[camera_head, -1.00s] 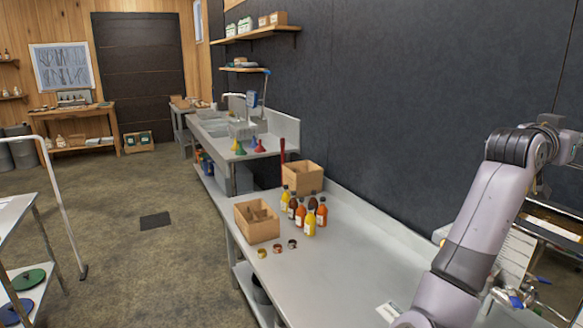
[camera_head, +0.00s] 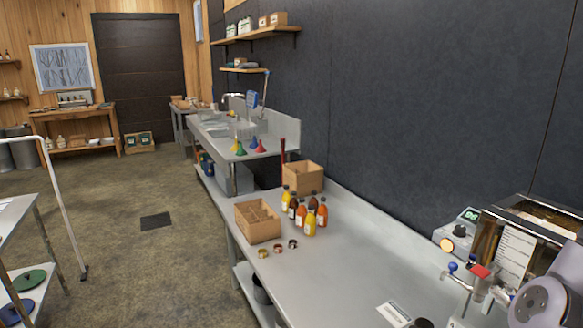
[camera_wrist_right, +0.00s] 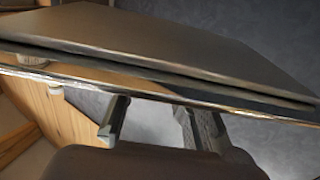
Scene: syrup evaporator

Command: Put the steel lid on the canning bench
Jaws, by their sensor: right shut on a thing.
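The steel lid (camera_wrist_right: 180,45) is a broad, flat metal sheet with a bright rim, filling the top of the right wrist view. My right gripper (camera_wrist_right: 150,106) is shut on it at the rim; the exact contact is hard to see. I cannot make out the lid or this gripper in the head view. The canning bench (camera_head: 340,262) appears to be the long steel bench running along the dark wall. My left gripper is not in view.
A metal tank with taps (camera_head: 500,237) stands at the right. The bench surface between is mostly clear, with a label sheet (camera_head: 393,314) near the front.

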